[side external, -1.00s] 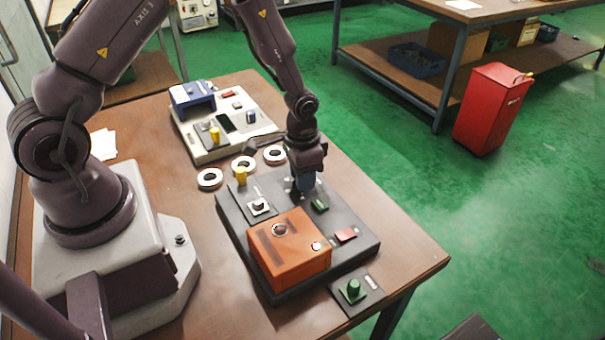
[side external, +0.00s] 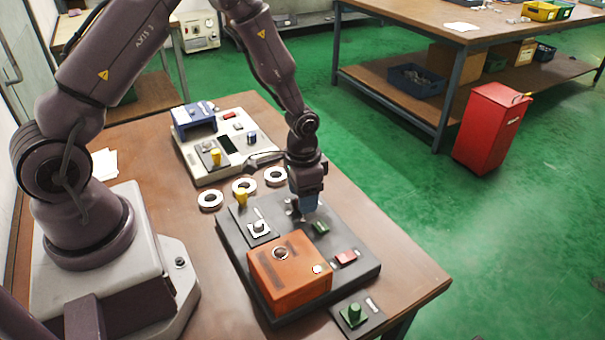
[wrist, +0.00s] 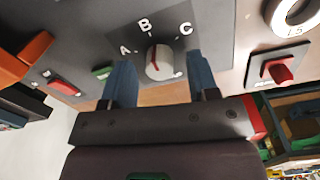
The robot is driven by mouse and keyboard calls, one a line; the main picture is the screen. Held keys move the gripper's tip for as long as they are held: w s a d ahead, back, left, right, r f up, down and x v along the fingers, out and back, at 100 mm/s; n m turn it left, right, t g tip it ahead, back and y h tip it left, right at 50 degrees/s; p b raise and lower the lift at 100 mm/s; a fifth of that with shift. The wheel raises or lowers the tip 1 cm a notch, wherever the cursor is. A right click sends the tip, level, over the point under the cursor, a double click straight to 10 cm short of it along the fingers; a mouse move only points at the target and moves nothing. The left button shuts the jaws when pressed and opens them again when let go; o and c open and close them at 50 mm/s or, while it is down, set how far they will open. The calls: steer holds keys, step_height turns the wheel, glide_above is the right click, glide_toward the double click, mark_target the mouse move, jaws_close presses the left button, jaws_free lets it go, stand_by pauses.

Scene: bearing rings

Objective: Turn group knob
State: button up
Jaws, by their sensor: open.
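A round pale grey knob (wrist: 160,62) sits on a dark plate with the letters A, B and C around it in the wrist view. My gripper (wrist: 162,80) is open, with one blue finger on each side of the knob and a gap on both sides. In the side view my gripper (side external: 308,204) points down at the dark panel (side external: 232,245), and its fingers largely hide the knob. Whether the fingertips touch the plate cannot be told.
An orange box (side external: 288,285) stands on the panel in front of my gripper. Several white rings (side external: 244,187) lie behind the panel. A pale device (side external: 215,165) stands farther back.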

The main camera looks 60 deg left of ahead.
step_height(320, 180, up, 12)
steer(key=shift+a, duration=0.2)
steer(key=shift+r, duration=0.1)
steer(key=s+d+r+n+t, duration=0.2)
steer(key=s+r+t, duration=0.3)
steer(key=s+r, duration=1.2)
steer(key=shift+d+r+t, duration=0.3)
steer(key=shift+d+r, duration=0.2)
steer(key=shift+r, duration=0.4)
